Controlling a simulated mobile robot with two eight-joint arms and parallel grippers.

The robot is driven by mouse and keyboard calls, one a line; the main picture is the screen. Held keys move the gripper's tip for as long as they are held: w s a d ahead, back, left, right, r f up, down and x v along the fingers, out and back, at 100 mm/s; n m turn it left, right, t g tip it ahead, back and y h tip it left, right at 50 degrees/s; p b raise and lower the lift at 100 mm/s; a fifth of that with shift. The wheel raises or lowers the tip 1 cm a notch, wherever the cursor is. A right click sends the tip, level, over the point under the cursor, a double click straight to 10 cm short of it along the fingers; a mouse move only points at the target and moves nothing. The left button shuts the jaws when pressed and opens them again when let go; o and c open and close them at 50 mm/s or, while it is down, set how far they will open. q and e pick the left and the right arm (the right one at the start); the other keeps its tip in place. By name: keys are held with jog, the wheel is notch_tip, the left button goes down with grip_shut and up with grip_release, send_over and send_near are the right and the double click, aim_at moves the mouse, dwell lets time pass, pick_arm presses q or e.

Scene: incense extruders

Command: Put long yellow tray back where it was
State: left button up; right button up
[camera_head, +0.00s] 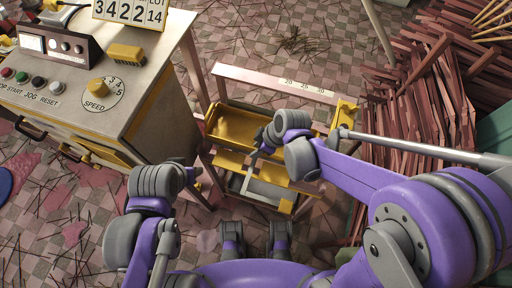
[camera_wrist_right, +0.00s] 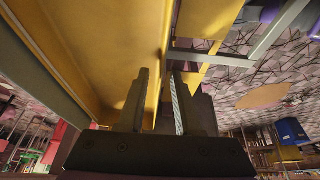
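The long yellow tray (camera_head: 231,127) sits at the upper left of a wooden-framed rack, in the middle of the head view. My right gripper (camera_head: 267,141) is at the tray's right end; its fingertips are partly hidden by my wrist. In the right wrist view, the two dark fingers (camera_wrist_right: 160,95) stand close together with the tray's yellow wall (camera_wrist_right: 163,50) between them, so the gripper looks shut on that wall.
A control cabinet (camera_head: 130,75) with buttons and a speed knob stands at left. Below the tray are other yellow parts and a grey pan (camera_head: 262,189). Wood sticks (camera_head: 425,100) are piled at right.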

jog(key=p+v, duration=0.2)
jog(key=v, duration=0.9)
jog(key=s+d+m+t+h, duration=0.1)
jog(key=s+d+m+h, duration=0.1)
jog(key=s+d+m, duration=0.2)
jog(key=s+d+r+m+t+h, duration=0.1)
jog(key=s+d+m+t+h, duration=0.1)
jog(key=s+d+m, duration=0.3)
jog(key=d+m, duration=0.4)
jog(key=m, duration=0.1)
jog(key=shift+d+r+t, duration=0.2)
jog(key=shift+r+t, duration=0.1)
jog(key=shift+r, duration=0.05)
